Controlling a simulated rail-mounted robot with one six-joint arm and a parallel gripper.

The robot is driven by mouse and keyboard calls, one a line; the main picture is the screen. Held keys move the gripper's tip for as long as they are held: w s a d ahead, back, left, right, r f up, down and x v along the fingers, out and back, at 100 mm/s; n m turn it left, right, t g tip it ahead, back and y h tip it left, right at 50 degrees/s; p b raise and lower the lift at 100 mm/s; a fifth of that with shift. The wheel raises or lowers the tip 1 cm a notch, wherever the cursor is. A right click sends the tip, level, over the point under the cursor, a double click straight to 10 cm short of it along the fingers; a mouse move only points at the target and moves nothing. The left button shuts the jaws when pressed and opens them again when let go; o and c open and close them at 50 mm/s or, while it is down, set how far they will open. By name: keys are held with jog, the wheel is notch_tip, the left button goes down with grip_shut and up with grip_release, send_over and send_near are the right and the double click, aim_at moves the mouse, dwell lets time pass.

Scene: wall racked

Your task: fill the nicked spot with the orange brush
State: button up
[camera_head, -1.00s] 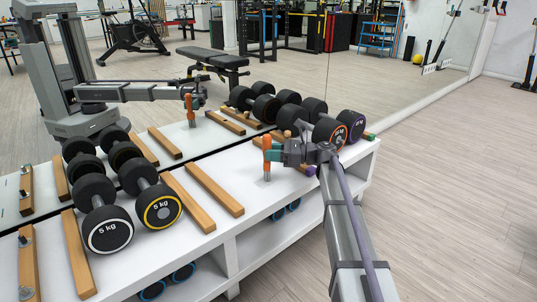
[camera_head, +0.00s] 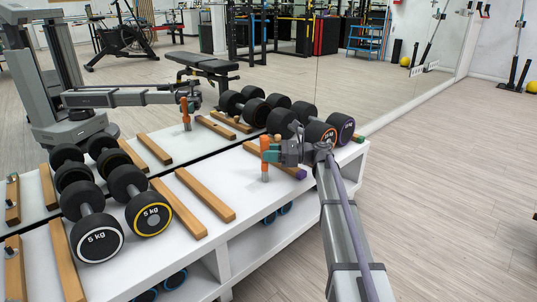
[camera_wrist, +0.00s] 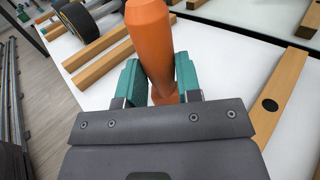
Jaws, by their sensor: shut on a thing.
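My gripper (camera_head: 271,154) is shut on the orange brush (camera_head: 265,143) over the white top of the rack. The brush is roughly upright, with orange showing above and below the jaws; I cannot tell whether its lower end touches the top. In the wrist view the brush (camera_wrist: 150,35) stands between the green jaws of my gripper (camera_wrist: 160,80), and its lower end is mostly hidden. A dark round spot (camera_wrist: 270,104), possibly the nicked spot, is on a wooden rail (camera_wrist: 284,78) to the right, apart from the brush.
Black dumbbells (camera_head: 97,237) rest on wooden rails at the left of the white rack (camera_head: 238,218). More dumbbells (camera_head: 322,132) stand behind my gripper. A purple-ended rail (camera_head: 262,157) lies close behind the brush. A mirror (camera_head: 300,50) backs the rack. Open floor (camera_head: 455,215) lies right.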

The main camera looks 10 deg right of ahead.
notch_tip(320, 180, up, 7)
jog(key=p, duration=0.7)
dwell(0.3)
jog(key=s+a+r+p, duration=0.1)
jog(key=s+a, duration=0.6)
jog(key=a, duration=0.1)
notch_tip(320, 180, down, 6)
jog(key=b, duration=0.6)
jog(key=shift+d+f+b, duration=0.25)
jog(key=shift+b, duration=0.05)
jog(key=o, duration=0.4)
jog(key=shift+r, duration=0.15)
jog(key=shift+c, duration=0.2)
jog(key=c, duration=0.4)
jog(key=shift+o, duration=0.2)
